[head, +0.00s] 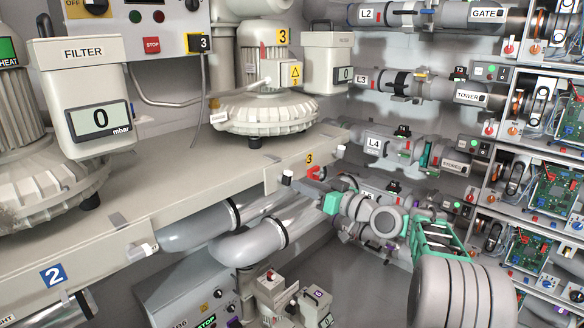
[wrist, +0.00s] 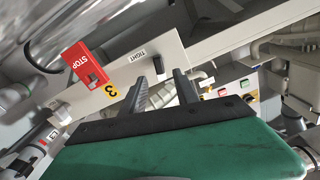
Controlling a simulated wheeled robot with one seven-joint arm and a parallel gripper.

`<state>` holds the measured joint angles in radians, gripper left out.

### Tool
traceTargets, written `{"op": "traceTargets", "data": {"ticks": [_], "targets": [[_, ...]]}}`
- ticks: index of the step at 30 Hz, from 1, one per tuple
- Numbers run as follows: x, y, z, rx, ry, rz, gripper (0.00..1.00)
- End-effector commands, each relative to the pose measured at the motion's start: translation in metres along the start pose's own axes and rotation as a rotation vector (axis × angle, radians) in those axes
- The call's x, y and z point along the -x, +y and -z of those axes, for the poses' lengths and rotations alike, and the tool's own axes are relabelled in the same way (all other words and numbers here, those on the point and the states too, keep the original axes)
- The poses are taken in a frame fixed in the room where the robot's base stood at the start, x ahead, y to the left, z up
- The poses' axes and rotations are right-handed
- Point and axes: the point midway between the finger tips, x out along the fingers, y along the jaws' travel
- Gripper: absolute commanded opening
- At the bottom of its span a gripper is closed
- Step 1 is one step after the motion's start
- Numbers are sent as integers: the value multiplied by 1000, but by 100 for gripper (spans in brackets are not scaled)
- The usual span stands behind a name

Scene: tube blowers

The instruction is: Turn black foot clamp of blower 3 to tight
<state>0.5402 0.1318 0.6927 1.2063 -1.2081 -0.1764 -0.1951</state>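Blower 3 (head: 265,112) stands on the bench, with a yellow 3 label (head: 309,159) on the bench's front edge. My gripper (head: 318,186) is at that edge, just below the label. In the wrist view, my gripper (wrist: 160,77) has its two dark fingers apart. A small black lever (wrist: 158,67), seemingly the foot clamp, stands on the pale rail beyond and between the fingertips. I cannot tell whether the fingers touch it. The TIGHT label (wrist: 136,56) is to its left on the rail.
A red STOP block (wrist: 84,64) sits on the same rail, left of the TIGHT label. Silver pipes (head: 250,242) run below the bench. Pipes and shelves with circuit boards (head: 553,185) stand to the right.

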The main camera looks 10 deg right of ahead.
Motion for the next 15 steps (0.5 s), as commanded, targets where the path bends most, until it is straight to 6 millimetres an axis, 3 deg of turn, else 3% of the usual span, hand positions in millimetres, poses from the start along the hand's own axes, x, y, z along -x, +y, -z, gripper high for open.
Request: {"op": "traceTargets", "data": {"ticks": [7,15], "targets": [[-46,-1,2,1,-2,1,36],[-56,0,0,1,-1,-1,36]]}}
